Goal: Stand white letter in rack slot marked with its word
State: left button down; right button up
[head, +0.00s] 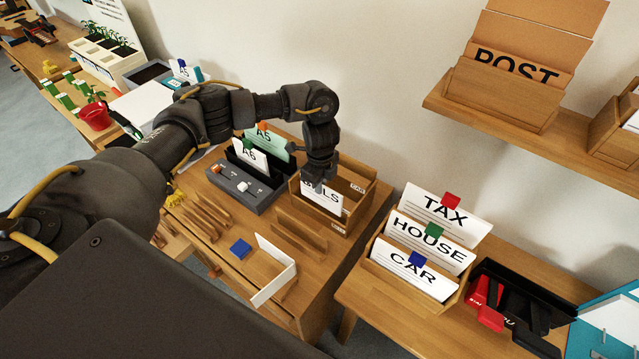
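The white letter (335,203) has a black word on it, partly covered by my gripper; it looks like BILLS. It stands nearly upright at the front of a wooden rack (338,226), its lower edge hidden behind the rack's front wall. The rack has small white labels on its slots, one at the back right and one on the front, too small to read surely. My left gripper (318,184) points down over the letter's top edge. A finger lies across the front of the letter, and the gripper looks shut on it. My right gripper is not in view.
A second rack (403,288) on the right holds TAX, HOUSE and CAR letters. A dark box (244,188) with A5 and A6 cards stands left of the wooden rack. A POST shelf (560,140) overhangs at right.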

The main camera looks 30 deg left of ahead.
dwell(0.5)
pick_arm(q)
jog(key=shift+f, duration=0.1)
dwell(0.3)
jog(key=shift+f+b, duration=0.95)
jog(key=shift+f, duration=0.7)
jog(key=c, duration=1.5)
grip_release()
jog(key=shift+c, duration=0.2)
jog(key=o, duration=0.5)
jog(key=shift+r, duration=0.15)
notch_tip(320, 180, up, 8)
jog(key=p, duration=0.8)
